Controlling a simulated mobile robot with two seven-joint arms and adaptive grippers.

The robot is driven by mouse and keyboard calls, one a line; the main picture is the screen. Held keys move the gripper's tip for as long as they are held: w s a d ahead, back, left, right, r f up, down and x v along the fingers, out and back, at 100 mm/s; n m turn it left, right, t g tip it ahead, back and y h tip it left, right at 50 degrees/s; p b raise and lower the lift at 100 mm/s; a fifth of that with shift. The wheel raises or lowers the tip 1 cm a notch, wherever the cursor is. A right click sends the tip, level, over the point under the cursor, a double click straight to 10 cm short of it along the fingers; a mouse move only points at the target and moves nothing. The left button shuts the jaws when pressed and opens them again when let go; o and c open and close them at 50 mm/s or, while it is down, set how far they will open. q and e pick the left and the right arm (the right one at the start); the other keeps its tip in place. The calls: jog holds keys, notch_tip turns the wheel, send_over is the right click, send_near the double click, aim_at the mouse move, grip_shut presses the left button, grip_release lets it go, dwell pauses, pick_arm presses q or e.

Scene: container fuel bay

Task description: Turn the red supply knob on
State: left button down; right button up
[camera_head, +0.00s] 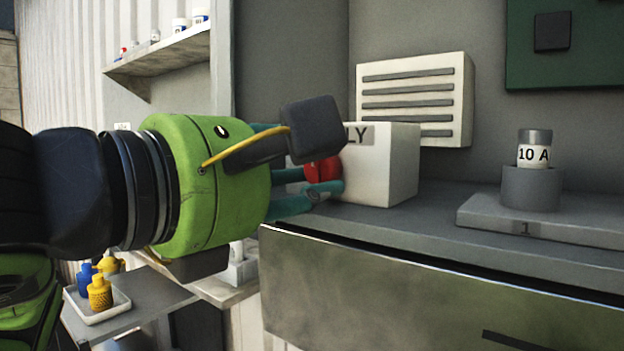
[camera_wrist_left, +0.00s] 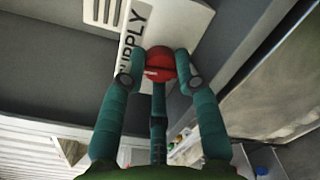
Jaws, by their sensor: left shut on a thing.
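The red supply knob (camera_head: 322,170) sits on the front of a white box (camera_head: 392,165) on the grey counter. The box's label is partly hidden in the head view, with only "LY" showing. In the left wrist view the knob (camera_wrist_left: 160,65) has a small white mark, and the label beside it reads "SUPPLY". My left gripper (camera_wrist_left: 160,72) has its teal fingers on either side of the knob and is shut on it. In the head view the left gripper (camera_head: 325,178) reaches the box from the left. My right gripper is not in view.
A vented white panel (camera_head: 415,100) is on the wall behind the box. A "10 A" cylinder (camera_head: 534,148) stands in a grey holder on a base marked "1" (camera_head: 540,225) at right. A white tray (camera_head: 98,305) with small bottles is at lower left; a shelf (camera_head: 160,55) is above.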

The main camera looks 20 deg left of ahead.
pick_arm(q)
jog(key=shift+m, duration=0.8)
jog(key=c, duration=1.2)
grip_release()
jog(key=shift+d, duration=0.1)
jog(key=shift+s, duration=0.1)
jog(key=v, duration=1.2)
jog(key=shift+r, duration=0.15)
